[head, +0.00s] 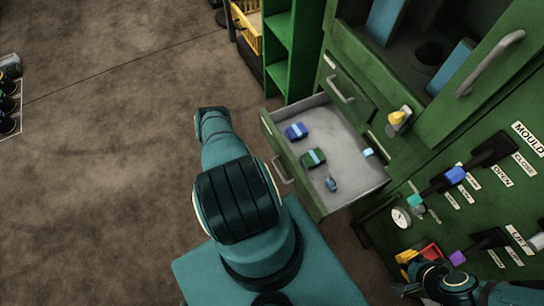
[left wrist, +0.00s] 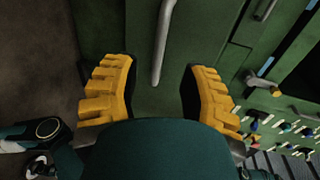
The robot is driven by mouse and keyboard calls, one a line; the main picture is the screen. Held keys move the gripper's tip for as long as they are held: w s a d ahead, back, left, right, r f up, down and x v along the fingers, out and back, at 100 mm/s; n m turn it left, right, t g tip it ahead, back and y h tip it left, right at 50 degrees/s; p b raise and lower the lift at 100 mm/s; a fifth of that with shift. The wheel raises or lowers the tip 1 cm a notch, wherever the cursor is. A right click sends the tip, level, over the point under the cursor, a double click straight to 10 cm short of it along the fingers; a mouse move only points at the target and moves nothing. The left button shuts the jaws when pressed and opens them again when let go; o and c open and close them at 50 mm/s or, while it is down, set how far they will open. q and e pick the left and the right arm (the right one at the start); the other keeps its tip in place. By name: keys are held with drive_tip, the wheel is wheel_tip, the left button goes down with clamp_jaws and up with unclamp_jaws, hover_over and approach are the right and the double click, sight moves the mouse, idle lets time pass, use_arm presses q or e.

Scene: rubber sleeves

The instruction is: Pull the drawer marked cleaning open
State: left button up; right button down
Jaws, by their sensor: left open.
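A green drawer (head: 283,158) stands pulled out from the cabinet, with its grey interior showing; no marking on it can be read. Its bar handle (head: 283,170) is on the front face. A second drawer (head: 352,83) above it is shut and has its own handle (head: 340,90). In the left wrist view my left gripper (left wrist: 160,92) is open, with yellow fingers on either side of the lower end of a bar handle (left wrist: 163,40), apart from it. In the head view this gripper is hidden.
In the open drawer lie a blue item (head: 297,131), a green item (head: 314,158) and a small blue item (head: 331,184). A yellow knob (head: 397,117) juts from the cabinet. A labelled panel with levers (head: 490,185) is at right. The floor (head: 110,170) left is mostly clear.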

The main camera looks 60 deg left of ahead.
use_arm(q)
drive_tip(key=shift+v, duration=2.2)
